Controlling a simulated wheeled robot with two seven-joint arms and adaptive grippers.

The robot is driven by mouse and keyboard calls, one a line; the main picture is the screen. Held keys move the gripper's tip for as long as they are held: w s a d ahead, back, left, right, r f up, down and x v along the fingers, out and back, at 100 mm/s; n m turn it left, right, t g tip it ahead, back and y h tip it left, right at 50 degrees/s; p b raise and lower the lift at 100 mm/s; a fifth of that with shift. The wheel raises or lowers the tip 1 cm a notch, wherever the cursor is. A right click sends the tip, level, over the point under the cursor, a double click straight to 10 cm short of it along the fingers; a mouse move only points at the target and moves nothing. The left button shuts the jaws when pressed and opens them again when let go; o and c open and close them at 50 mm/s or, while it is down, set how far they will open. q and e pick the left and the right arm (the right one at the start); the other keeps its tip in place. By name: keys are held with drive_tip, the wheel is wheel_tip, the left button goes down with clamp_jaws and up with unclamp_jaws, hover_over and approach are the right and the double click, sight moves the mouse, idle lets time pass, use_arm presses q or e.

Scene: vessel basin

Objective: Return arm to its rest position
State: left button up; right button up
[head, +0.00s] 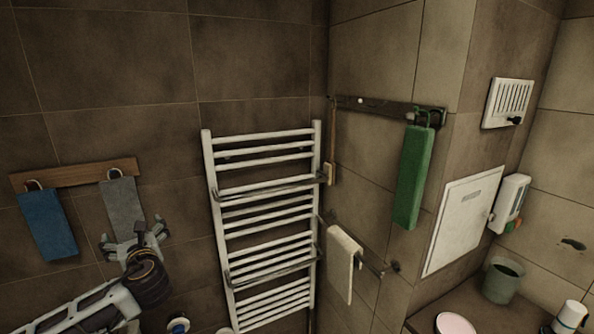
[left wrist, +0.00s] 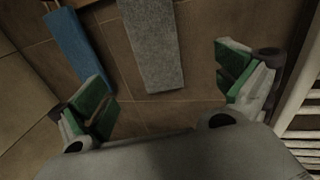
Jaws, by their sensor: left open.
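My left arm comes in from the lower left in the head view. My left gripper (head: 135,240) is in front of the wall, just below a grey towel (head: 122,205). In the left wrist view my left gripper (left wrist: 165,88) is open, with green pads on its fingers and nothing held between them. The grey towel also shows there (left wrist: 152,45), hanging beyond the fingers. A blue towel (head: 47,226) hangs to the left of the grey one. My right gripper is not in either view.
Both towels hang from a wooden hook rail (head: 75,174). A white towel radiator (head: 265,215) stands to the right of my left gripper. A green towel (head: 413,178) and a cream towel (head: 342,262) hang on the right wall. A counter with a green cup (head: 502,281) is lower right.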

use_arm(q)
drive_tip(key=s+d+f+n+g+h, duration=0.2)
drive_tip(key=s+d+f+n+h, duration=0.25)
drive_tip(key=f, duration=0.45)
drive_tip(key=s+d+f+n+g+h, duration=0.2)
drive_tip(key=s+d+f+n, duration=0.25)
drive_tip(key=d+f, duration=0.45)
drive_tip(key=s+d+f+n+g+h, duration=0.3)
drive_tip(key=s+d+f+n, duration=0.2)
drive_tip(key=s+f+n, duration=0.25)
drive_tip(key=s+d+f+n+g+h, duration=0.25)
drive_tip(key=s+d+f+n, duration=0.3)
drive_tip(key=s+n, duration=0.3)
drive_tip(key=s+f+g, duration=0.1)
drive_tip(key=s+f, duration=0.2)
drive_tip(key=f, duration=2.9)
drive_tip(key=s+a+f, duration=0.2)
drive_tip(key=s+f, duration=0.8)
drive_tip(key=s, duration=0.1)
drive_tip(key=s+a+f+g, duration=0.1)
drive_tip(key=s+a+f, duration=0.1)
drive_tip(key=s+f, duration=0.8)
drive_tip(key=shift+s+a+f+m, duration=0.3)
drive_tip(key=shift+s+m, duration=0.1)
drive_tip(key=shift+s, duration=0.5)
